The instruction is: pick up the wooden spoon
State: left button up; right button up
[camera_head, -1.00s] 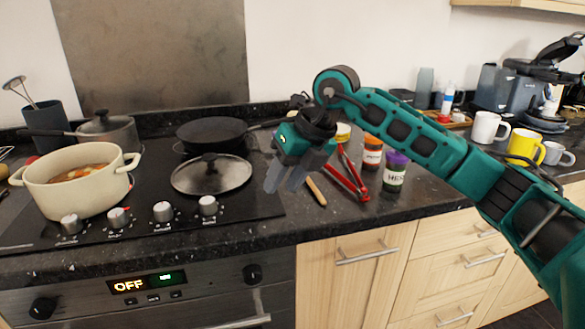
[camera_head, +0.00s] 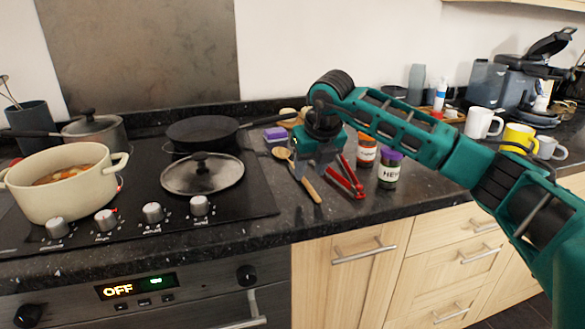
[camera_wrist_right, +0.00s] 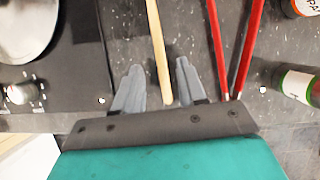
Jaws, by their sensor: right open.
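The wooden spoon (camera_head: 306,184) lies on the dark counter between the hob and the red tongs, its bowl toward the back and its handle toward the front edge. In the right wrist view the pale spoon handle (camera_wrist_right: 158,50) runs between the two grey fingers, its end close to the palm. My right gripper (camera_head: 309,170) is open over the spoon; the wrist view shows the open fingers (camera_wrist_right: 157,72) on either side of the handle, apart from it. The height above the counter is hard to tell. My left gripper is not in view.
Red tongs (camera_head: 349,178) lie just right of the spoon. Spice jars (camera_head: 389,170) stand beyond them. A glass lid (camera_head: 203,174) lies on the hob at left, near a cream pot (camera_head: 65,190). A purple sponge (camera_head: 275,134) is behind the spoon.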

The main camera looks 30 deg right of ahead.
aim_at(306, 182)
jog(key=x, duration=0.3)
jog(key=shift+f, duration=0.25)
grip_shut()
